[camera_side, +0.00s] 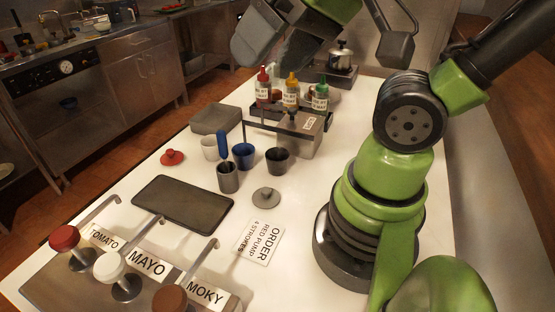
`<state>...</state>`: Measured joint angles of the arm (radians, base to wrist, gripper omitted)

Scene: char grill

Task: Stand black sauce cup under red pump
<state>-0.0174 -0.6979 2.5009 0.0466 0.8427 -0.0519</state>
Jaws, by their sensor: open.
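The black sauce cup (278,160) stands upright on the white counter, right of a blue cup (243,156). The red pump (65,239), labelled TOMATO, is at the lower left, with its spout reaching up and right over the counter. The space under that spout shows no cup. My gripper (270,58) is at the top, high over the far part of the counter and well away from the black cup. Its jaws are open and appear empty; the tips are partly hard to make out.
White MAYO (109,266) and brown MOKY (170,299) pumps stand beside the red one. A dark tray (183,204), grey lid (266,198), white cup (210,148) and grey cup holding a blue-handled tool (228,178) are nearby. A bottle rack (312,124) stands behind; an order card (259,246) lies in front.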

